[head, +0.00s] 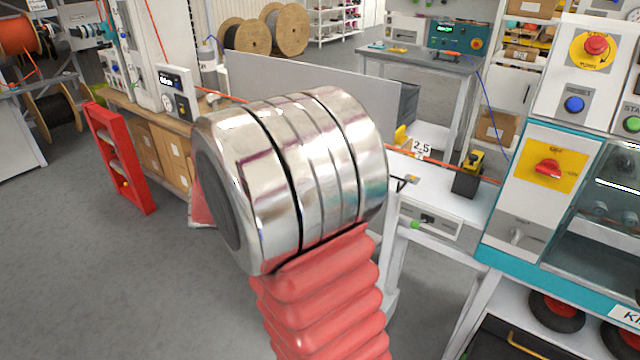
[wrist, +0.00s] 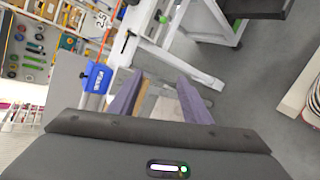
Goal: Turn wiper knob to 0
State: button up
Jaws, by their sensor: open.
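No knob is readably marked as the wiper knob. On the cabinet at the right of the head view, a grey knob (head: 516,236) sits on a silver plate, its marks too small to read. Above it, a red rotary switch (head: 547,170) sits on a yellow plate. My gripper (wrist: 157,92) is open in the wrist view, with its two purple fingers apart and nothing visibly held. It points down at the grey floor and a white frame, away from these controls. In the head view my arm hides the gripper.
A red emergency button (head: 595,45) and a blue button (head: 574,104) are higher on the cabinet. An orange cable (head: 455,163) runs over the white bench by a 2.5 sign (head: 421,147). A red rack (head: 118,158) stands left; grey floor (head: 110,270) is clear.

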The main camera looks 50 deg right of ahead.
jog(key=w+d+f+n+t+h, duration=0.3)
jog(key=w+d+f+n+h, duration=0.3)
jog(key=w+d+f, duration=0.5)
jog(key=d+f+n, duration=0.1)
jog(key=d, duration=0.1)
jog(key=shift+w+d+f, duration=0.3)
jog(key=shift+w+d, duration=0.05)
jog(key=shift+w, duration=0.05)
jog(key=d, duration=1.3)
jog(key=shift+w+d, duration=0.3)
jog(key=shift+d, duration=0.1)
jog(key=shift+c, duration=0.2)
jog(key=c, duration=0.9)
jog(key=shift+a, duration=0.25)
jog(key=shift+c, duration=0.5)
jog(key=shift+d, duration=0.2)
